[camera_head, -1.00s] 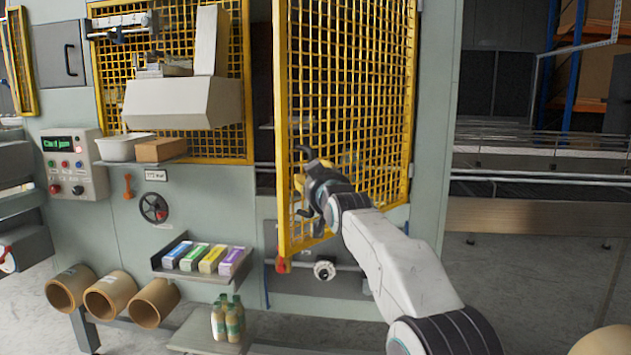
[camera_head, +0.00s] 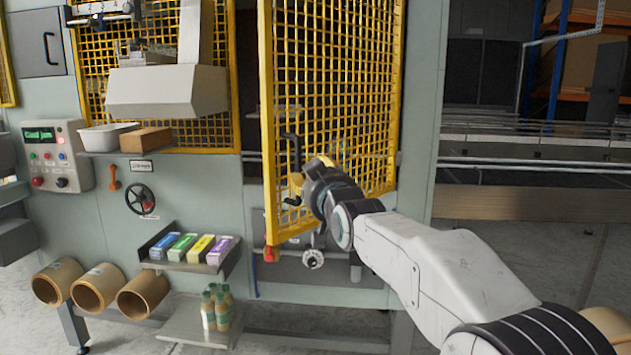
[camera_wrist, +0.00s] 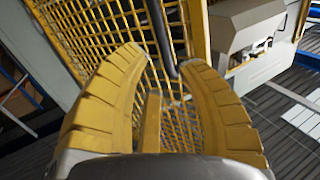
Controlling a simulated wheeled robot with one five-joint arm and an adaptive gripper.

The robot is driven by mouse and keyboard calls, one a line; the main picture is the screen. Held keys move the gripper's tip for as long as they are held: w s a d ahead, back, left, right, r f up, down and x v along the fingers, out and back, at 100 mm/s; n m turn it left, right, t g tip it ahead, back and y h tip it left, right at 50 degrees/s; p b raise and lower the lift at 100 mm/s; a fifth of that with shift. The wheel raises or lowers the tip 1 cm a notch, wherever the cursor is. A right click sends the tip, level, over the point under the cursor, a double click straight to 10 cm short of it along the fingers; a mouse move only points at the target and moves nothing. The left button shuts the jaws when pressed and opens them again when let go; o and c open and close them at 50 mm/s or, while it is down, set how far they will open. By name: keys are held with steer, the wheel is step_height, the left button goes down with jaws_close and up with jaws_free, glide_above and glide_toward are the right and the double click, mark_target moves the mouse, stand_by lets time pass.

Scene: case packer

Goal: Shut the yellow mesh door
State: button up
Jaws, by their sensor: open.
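The yellow mesh door (camera_head: 335,95) stands ajar in the head view, hinged on its right side, its free left edge swung out from the machine. A dark curved handle (camera_head: 293,152) is on its left edge. My gripper (camera_head: 297,182) is at the door's lower left, by the handle. In the wrist view the two yellow fingers of my gripper (camera_wrist: 158,75) are apart, with the dark handle (camera_wrist: 160,35) just beyond and between their tips. The mesh door (camera_wrist: 90,30) fills the background there. I cannot tell whether the fingers touch the handle.
A shelf of coloured boxes (camera_head: 190,248) sticks out left of the door, with a handwheel (camera_head: 141,199) above it. Green-capped bottles (camera_head: 216,306) stand on a low ledge. A round knob (camera_head: 313,259) sits below the door. Cardboard tubes (camera_head: 98,288) are at lower left.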

steer(key=shift+v, duration=1.25)
steer(key=shift+o, duration=0.2)
